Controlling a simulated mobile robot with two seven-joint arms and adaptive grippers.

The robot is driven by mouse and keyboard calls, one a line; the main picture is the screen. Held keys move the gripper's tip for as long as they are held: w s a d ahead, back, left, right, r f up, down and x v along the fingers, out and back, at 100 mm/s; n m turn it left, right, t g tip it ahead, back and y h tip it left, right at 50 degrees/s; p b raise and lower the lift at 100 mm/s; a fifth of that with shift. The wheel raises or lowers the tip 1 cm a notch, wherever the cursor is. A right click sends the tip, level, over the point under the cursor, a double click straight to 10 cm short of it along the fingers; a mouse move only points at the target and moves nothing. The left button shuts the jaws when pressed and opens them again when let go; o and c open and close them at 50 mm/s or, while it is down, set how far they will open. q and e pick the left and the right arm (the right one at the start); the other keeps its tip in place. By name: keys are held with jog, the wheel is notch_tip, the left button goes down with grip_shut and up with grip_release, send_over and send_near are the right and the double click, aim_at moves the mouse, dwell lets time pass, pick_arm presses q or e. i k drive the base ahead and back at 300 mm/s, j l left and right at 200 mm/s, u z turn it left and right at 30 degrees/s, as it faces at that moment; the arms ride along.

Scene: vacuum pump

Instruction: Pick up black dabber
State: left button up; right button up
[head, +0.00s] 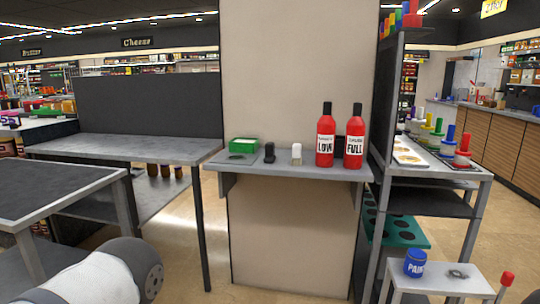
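A small black object (269,153), which looks like the black dabber, stands upright on the grey wall shelf (250,168). It is between a green box and a small white dabber-like object (296,154). Nothing touches it and it is fully visible, though small. Part of my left arm shows at the lower left, well short of the shelf. Neither of my grippers can be seen.
Two red bottles (325,140) labelled LOW and FULL stand right of the white object. A green box (243,146) is at the shelf's left. Grey tables (120,148) are at left. A low stand (440,281) holds a blue paint pot (415,263).

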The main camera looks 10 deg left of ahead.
aim_at(269, 158)
jog(key=i+j+z, duration=0.3)
jog(key=i+j, duration=0.55)
